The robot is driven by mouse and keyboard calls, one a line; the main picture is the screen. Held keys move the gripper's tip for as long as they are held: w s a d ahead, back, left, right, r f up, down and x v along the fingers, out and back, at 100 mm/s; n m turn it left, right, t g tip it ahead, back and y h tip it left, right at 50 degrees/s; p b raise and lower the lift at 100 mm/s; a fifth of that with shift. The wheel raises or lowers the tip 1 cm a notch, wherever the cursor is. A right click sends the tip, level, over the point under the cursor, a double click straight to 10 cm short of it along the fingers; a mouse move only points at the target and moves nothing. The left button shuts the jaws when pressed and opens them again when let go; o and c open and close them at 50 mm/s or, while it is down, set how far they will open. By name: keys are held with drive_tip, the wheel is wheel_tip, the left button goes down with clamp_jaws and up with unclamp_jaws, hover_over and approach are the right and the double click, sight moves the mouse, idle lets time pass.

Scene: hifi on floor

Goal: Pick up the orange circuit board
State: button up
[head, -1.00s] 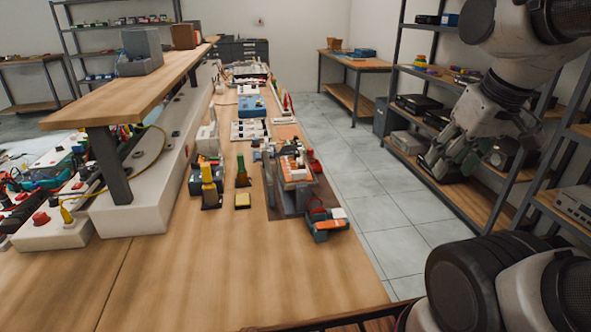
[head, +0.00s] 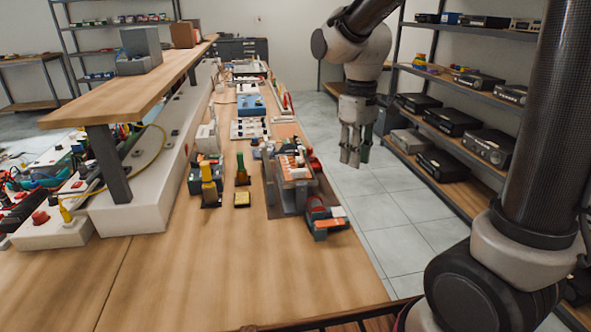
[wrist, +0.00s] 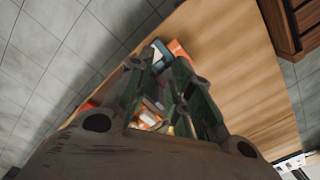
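An orange board with pale parts on it, likely the orange circuit board (head: 299,172), sits in a dark grey holder (head: 289,199) near the right edge of the workbench in the head view. My gripper (head: 354,158) points down over the aisle, to the right of the board and apart from it. Its fingers are spread with nothing between them. In the wrist view my gripper (wrist: 163,75) also shows its fingers apart. Orange and white patches show far below between the fingers; I cannot tell whether they are the board.
A small red, dark and orange device (head: 328,224) lies in front of the holder. A yellow-topped bottle (head: 208,183) and a small yellow block (head: 242,199) stand to the left. The front of the workbench (head: 220,275) is clear. Shelving (head: 455,150) stands on the right.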

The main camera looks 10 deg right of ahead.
sight(304, 169)
drive_tip(key=w+a+f+n, duration=0.1)
drive_tip(key=w+a+n, duration=0.1)
drive_tip(key=w+n, duration=0.1)
drive_tip(key=w+a+f+n, duration=0.1)
drive_tip(key=w+a+n, duration=0.2)
drive_tip(key=w, duration=0.2)
drive_tip(key=w+a+f+n, duration=0.1)
drive_tip(key=w+a+n, duration=0.1)
drive_tip(key=w, duration=0.3)
drive_tip(key=shift+a+n, duration=0.4)
drive_tip(key=shift+a, duration=0.35)
drive_tip(key=shift+w+a+r+n, duration=0.1)
drive_tip(key=shift+w+r+n, duration=0.15)
drive_tip(key=shift+n, duration=0.45)
drive_tip(key=shift+s+f+n, duration=0.1)
drive_tip(key=shift+f+n, duration=0.1)
drive_tip(key=shift+n, duration=0.5)
wheel_tip(304, 169, down, 8)
drive_tip(key=shift+a+r, duration=0.15)
drive_tip(key=shift+r, duration=0.05)
drive_tip(key=shift+c, duration=0.2)
clamp_jaws()
